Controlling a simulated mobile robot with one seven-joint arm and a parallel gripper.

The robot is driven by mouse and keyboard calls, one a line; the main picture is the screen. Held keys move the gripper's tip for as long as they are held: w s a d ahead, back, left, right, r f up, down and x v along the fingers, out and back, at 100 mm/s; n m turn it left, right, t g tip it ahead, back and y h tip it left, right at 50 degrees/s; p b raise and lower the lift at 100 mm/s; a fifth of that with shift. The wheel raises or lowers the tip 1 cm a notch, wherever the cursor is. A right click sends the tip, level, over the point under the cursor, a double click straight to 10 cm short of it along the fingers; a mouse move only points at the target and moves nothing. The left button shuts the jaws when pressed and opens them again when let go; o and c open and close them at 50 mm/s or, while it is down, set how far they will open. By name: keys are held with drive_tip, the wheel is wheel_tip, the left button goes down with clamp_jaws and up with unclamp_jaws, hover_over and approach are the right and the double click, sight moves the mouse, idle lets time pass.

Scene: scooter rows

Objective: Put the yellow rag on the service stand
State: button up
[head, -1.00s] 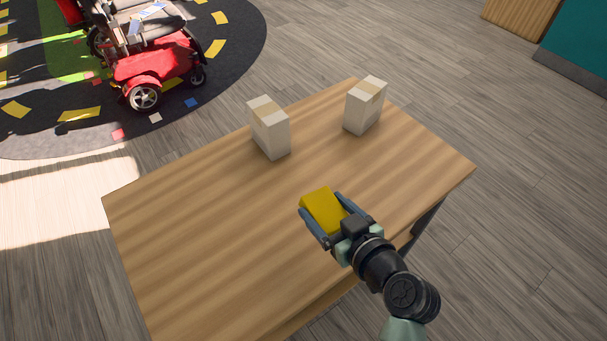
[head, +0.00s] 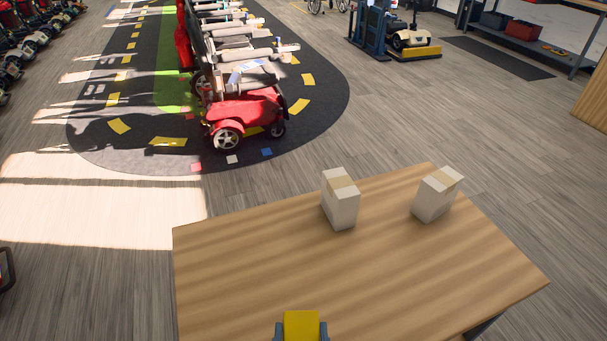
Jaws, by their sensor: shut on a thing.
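The yellow rag (head: 301,323) is a small block-like yellow piece at the bottom edge of the head view. My gripper (head: 301,329) is shut on it, with one dark finger on each side. Only the fingertips show; the rest of my gripper is cut off by the frame. The rag appears in front of the near part of the wooden table (head: 250,260). I cannot tell its height above the tabletop. I cannot tell for sure which thing in view is the service stand.
Two white taped boxes, the left one (head: 341,203) and the right one (head: 436,196), stand toward the table's far edge. Red scooters (head: 243,112) stand on a dark mat behind. A blue lift (head: 372,32) and a shelf bench (head: 520,28) are farther back. Grey floor lies open between.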

sight(303, 340)
drive_tip(key=r+p, duration=0.2)
drive_tip(key=p, duration=0.1)
drive_tip(key=s+r+p, duration=0.1)
drive_tip(key=r+p, duration=0.1)
drive_tip(key=p, duration=0.2)
drive_tip(key=shift+s+d+r+p, duration=0.1)
drive_tip(key=shift+s+r+p, duration=0.15)
drive_tip(key=shift+p, duration=0.85)
drive_tip(key=shift+s+f+p, duration=0.1)
drive_tip(key=shift+s+p, duration=0.05)
drive_tip(key=shift+p, duration=0.2)
